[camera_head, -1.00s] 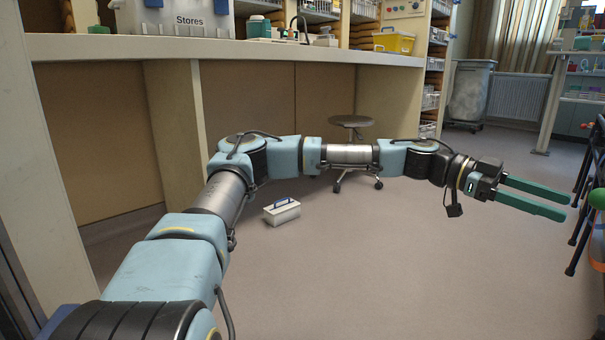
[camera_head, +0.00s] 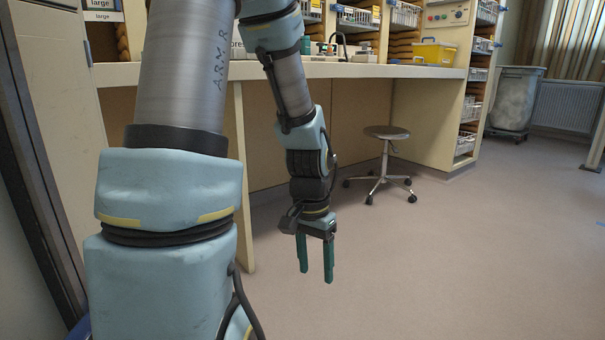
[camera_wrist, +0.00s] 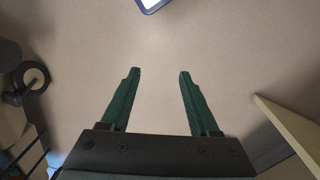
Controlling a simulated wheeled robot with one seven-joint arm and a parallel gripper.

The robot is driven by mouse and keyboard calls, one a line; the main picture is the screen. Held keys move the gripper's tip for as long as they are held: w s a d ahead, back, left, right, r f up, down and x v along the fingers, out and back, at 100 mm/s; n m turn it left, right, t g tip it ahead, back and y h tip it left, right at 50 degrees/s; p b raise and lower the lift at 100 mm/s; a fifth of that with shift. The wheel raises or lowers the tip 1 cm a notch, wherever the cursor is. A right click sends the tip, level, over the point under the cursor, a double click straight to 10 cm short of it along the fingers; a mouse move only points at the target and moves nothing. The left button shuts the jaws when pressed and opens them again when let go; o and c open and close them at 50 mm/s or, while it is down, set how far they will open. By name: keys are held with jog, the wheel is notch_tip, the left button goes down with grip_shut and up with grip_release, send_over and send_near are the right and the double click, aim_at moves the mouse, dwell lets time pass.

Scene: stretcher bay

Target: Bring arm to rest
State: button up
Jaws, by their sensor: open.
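My gripper (camera_head: 316,278) hangs from my bent arm with its green fingers pointing down, in front of the counter. In the wrist view my gripper (camera_wrist: 158,72) shows its two fingers apart, with only bare floor between them. It is open and empty. My upper arm stands nearly upright at the left of the head view, and the top of its bend is cut off by the picture's edge.
A counter (camera_head: 340,70) runs behind my arm, its panel edge (camera_head: 243,180) near the gripper. A round stool (camera_head: 386,133) stands beyond it to the right. A blue-edged white case (camera_wrist: 150,4) shows at the wrist view's top. Floor (camera_head: 470,270) at right is clear.

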jog(key=a+r+n+t+p, duration=0.2)
jog(key=a+r+n, duration=0.45)
jog(key=a, duration=0.35)
notch_tip(320, 180, up, 38)
jog(key=p, duration=3.7)
jog(key=shift+s+d+y, duration=0.15)
jog(key=shift+s+y, duration=0.15)
jog(key=shift+f, duration=0.1)
